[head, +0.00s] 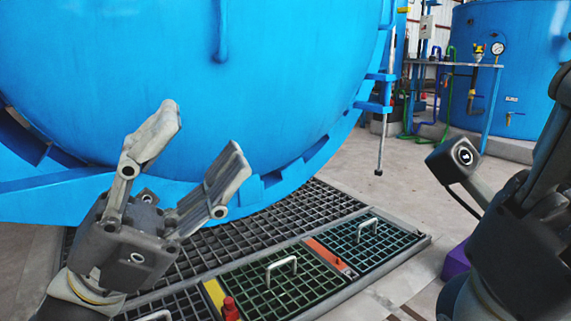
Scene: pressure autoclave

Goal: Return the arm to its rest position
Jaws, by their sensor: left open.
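My left gripper (204,127) is at the left, in front of the blue autoclave vessel (290,75). Its two grey fingers point up and are spread apart. Nothing shows between them, so it is open and empty. My right arm (520,240) comes in at the right edge. Its dark end parts are raised and partly cut off by the frame, and I cannot tell how its jaws stand. It appears apart from the vessel.
A floor grating (315,205) with handled panels lies below the vessel, with a red knob (231,308) near the bottom. A second blue tank (520,40) with gauge and valves is at back right. Concrete floor (400,190) between is clear.

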